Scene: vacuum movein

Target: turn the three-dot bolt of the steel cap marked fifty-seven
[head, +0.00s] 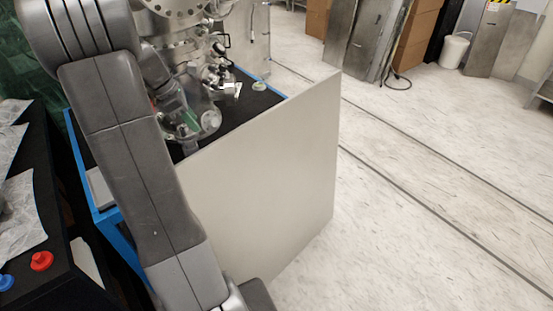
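A steel vacuum chamber (180,25) with flanges and ports stands on a black-topped bench at upper left. A round steel cap (210,121) shows low on its front, but it is too small to read a number or make out bolts and dots. My grey arm crosses the left side and bends down towards the chamber. My gripper (187,130) seems to be at the arm's end, close to the left of this cap. Its fingers are too small and partly hidden to tell open from shut, or whether they touch anything.
A large pale panel (265,190) stands upright along the blue-framed bench (80,155). At left, a black table (50,285) carries plastic wrapping (18,215), a red knob-like part (41,261) and a blue one (6,282). The floor at right is clear; a white bin (454,51) stands far back.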

